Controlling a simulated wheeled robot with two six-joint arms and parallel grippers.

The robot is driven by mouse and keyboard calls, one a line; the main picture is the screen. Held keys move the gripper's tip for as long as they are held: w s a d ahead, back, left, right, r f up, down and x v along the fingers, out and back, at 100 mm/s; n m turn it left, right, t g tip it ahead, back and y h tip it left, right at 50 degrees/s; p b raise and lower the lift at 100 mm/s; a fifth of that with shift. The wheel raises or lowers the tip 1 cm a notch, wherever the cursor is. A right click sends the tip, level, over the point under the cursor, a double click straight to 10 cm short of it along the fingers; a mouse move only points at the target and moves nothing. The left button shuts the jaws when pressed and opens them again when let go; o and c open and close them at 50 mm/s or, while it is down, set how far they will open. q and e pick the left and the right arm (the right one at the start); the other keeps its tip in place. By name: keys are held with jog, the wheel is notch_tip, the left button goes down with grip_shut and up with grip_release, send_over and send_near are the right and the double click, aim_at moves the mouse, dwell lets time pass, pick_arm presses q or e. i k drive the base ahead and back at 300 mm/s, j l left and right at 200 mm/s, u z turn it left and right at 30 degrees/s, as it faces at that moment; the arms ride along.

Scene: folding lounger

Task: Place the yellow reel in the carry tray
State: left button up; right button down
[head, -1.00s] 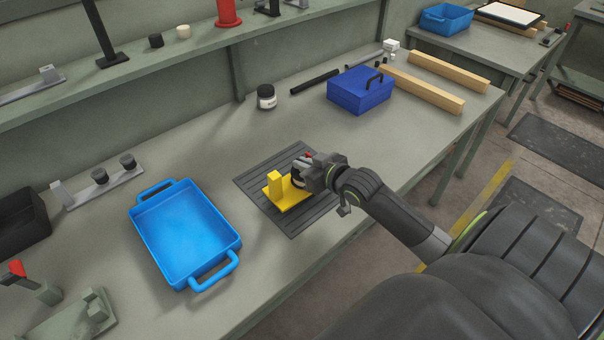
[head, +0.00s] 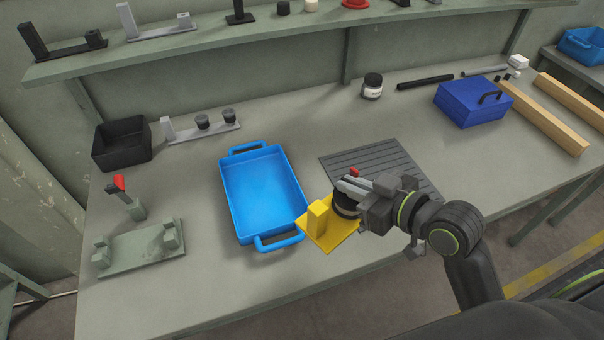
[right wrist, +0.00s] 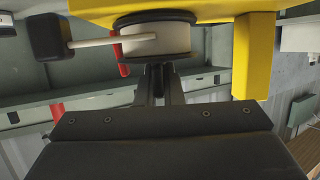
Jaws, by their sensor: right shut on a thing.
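The yellow reel (head: 318,219) has a flat yellow base, a yellow upright block and a dark-rimmed drum. My right gripper (head: 349,190) is shut on its drum from the right side. In the right wrist view, the fingers (right wrist: 158,72) meet the pale drum under the yellow base, and a pale rod with a black knob sticks out to the left. The blue carry tray (head: 228,205) stands on the bench, empty, with a handle at each end. The reel is at the tray's right front corner, outside it; its exact height is hard to tell. My left gripper is out of view.
The dark ribbed mat (head: 375,160) behind the reel is bare. A black bin (head: 121,145) and a green fixture (head: 140,249) stand left of the tray. A jar (head: 372,87), blue box (head: 473,103) and wooden beams (head: 543,118) are at the back right.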

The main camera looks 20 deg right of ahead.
aim_at(259, 190)
jog(key=i+l, duration=0.1)
jog(key=l, duration=0.35)
jog(key=i+l+u, duration=0.15)
jog(key=l, duration=0.7)
jog(key=u, duration=1.65)
